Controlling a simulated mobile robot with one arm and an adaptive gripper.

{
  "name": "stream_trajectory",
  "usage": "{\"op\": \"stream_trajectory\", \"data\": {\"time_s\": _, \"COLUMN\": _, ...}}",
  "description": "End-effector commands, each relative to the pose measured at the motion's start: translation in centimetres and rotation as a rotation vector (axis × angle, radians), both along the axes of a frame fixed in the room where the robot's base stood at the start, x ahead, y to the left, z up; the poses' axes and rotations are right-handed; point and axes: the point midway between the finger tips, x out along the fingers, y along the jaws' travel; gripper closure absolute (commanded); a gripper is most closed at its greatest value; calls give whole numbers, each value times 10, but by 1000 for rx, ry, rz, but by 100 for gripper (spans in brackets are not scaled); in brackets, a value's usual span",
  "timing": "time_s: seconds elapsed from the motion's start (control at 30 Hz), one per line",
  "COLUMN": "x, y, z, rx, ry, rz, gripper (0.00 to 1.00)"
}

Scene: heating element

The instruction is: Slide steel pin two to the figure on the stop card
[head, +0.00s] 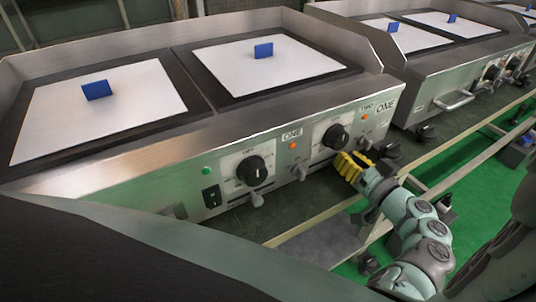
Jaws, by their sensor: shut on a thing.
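The nearest steel cooker has a front panel (225,172) with two black knobs on pale dial plates. A steel pin (256,198) stands out below the left knob, and another steel pin (299,172) is between the knobs. My gripper (346,166), with yellow fingers, is at the panel just below the right knob (335,137). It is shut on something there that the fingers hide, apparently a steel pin. Small labels reading ONE (291,134) and TWO (367,105) are on the panel. I cannot pick out a stop card or read a figure on one.
White sheets with blue tabs (97,90) cover the cooker's two dark plates. A second cooker (445,75) stands to the right, with a handle and knobs on its front. A table rail (310,222) runs below the panel, close to my arm. Green floor (478,190) shows beyond.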

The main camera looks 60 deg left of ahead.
Motion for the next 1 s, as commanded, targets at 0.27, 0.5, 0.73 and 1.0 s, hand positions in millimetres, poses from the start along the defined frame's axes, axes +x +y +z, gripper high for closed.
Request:
{"op": "stream_trajectory", "data": {"time_s": 0.27, "x": -9, "y": 3, "z": -1, "rx": 8, "ry": -4, "rz": 5, "gripper": 100}}
{"op": "stream_trajectory", "data": {"time_s": 0.5, "x": -33, "y": 6, "z": 1, "rx": 14, "ry": -8, "rz": 11, "gripper": 100}}
{"op": "stream_trajectory", "data": {"time_s": 0.73, "x": -41, "y": 4, "z": 2, "rx": 8, "ry": -2, "rz": 0, "gripper": 100}}
{"op": "stream_trajectory", "data": {"time_s": 1.0, "x": -42, "y": 4, "z": 3, "rx": 7, "ry": -3, "rz": 0, "gripper": 100}}
